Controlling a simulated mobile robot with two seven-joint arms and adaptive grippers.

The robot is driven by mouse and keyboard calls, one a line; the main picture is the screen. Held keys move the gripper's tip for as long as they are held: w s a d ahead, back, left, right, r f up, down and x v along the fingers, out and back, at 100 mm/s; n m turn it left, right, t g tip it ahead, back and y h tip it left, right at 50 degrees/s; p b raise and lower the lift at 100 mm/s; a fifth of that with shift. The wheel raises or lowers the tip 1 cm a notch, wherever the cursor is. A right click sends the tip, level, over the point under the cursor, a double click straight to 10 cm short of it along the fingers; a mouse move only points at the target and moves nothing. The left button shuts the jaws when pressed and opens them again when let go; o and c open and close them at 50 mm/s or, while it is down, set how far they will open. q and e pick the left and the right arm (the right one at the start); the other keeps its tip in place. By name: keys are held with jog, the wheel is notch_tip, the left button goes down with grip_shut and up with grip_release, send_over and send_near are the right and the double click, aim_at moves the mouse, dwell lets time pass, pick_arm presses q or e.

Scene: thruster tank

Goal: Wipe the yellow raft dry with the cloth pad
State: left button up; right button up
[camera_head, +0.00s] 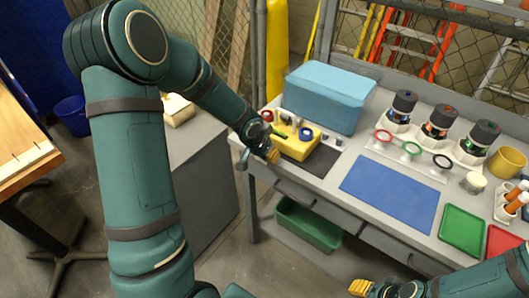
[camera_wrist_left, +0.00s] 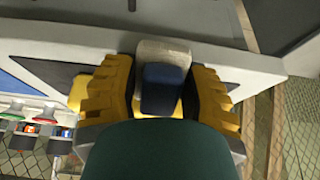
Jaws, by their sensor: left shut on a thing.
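The yellow raft (camera_head: 297,146) sits on a dark mat (camera_head: 319,163) at the left end of the grey bench, with a red ring, a blue ring and a green piece on top. My left gripper (camera_head: 268,152) is at the bench's left edge, just left of the raft; contact cannot be told. In the left wrist view its yellow fingers (camera_wrist_left: 160,92) are shut on a small block with a dark blue face and pale grey body, seemingly the cloth pad (camera_wrist_left: 161,88). The head view hides this pad. My right gripper (camera_head: 362,287) is low at the bottom edge, its opening unclear.
A light blue box (camera_head: 328,95) stands behind the raft. A blue mat (camera_head: 388,192), green tray (camera_head: 462,230) and red tray (camera_head: 505,242) lie to the right. Capped jars (camera_head: 438,120) with coloured rings before them stand further back. A green bin (camera_head: 308,225) sits below the bench.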

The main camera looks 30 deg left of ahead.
aim_at(283, 160)
pick_arm(q)
jog(key=shift+w, duration=0.8)
dwell(0.9)
jog(key=shift+d, duration=0.15)
jog(key=shift+s+d+b, duration=0.1)
jog(key=shift+d+b, duration=0.6)
jog(key=shift+b, duration=0.1)
jog(key=shift+s+d+b, duration=0.1)
jog(key=shift+d+b, duration=0.2)
jog(key=shift+d+b, duration=1.05)
jog(key=shift+b, duration=0.05)
jog(key=shift+d, duration=0.25)
